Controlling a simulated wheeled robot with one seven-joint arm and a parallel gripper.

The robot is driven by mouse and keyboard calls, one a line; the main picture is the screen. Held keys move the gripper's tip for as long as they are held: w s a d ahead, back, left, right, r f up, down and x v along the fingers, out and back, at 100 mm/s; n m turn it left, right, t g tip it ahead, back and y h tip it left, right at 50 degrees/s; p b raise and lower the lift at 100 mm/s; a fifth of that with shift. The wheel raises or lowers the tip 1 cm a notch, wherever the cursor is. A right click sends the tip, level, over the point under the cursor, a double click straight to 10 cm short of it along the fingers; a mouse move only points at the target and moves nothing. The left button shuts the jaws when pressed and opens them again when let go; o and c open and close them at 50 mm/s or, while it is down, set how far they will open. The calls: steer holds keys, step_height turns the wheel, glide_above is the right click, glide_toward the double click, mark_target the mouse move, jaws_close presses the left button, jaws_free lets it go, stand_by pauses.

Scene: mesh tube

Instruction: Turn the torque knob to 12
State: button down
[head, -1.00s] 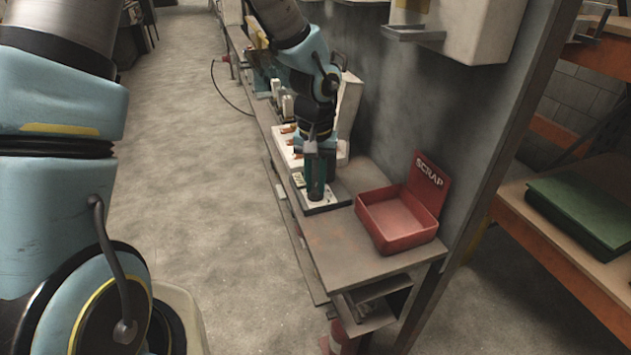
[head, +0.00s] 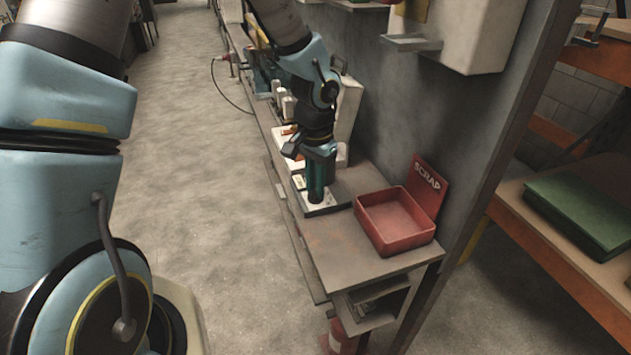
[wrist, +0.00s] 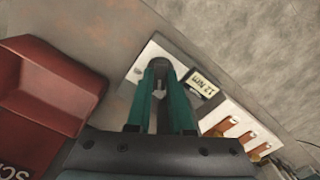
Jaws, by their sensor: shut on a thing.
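My gripper (head: 317,192) points down at a small white panel (head: 299,182) on the bench, its teal fingers close together. In the wrist view, my gripper (wrist: 160,76) is shut on the dark grey knob (wrist: 160,65), whose top shows between the fingertips. The knob's sides are mostly hidden by the fingers. The white panel (wrist: 136,73) also shows in the wrist view. Beside the knob, a small plate (wrist: 203,86) carries lettering that looks like "12 Nm". I cannot make out a pointer on the knob.
A red scrap bin (head: 396,222) stands on the bench (head: 335,245), to the right of the panel. Several orange-brown pieces (wrist: 228,124) lie on a white holder beside the panel. A grey wall runs behind the bench.

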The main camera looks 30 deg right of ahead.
steer(key=shift+m+p, duration=0.3)
steer(key=shift+m, duration=0.8)
steer(key=c, duration=0.8)
jaws_free()
step_height(320, 180, up, 11)
steer(key=shift+b, duration=0.45)
steer(key=shift+a+f, duration=0.1)
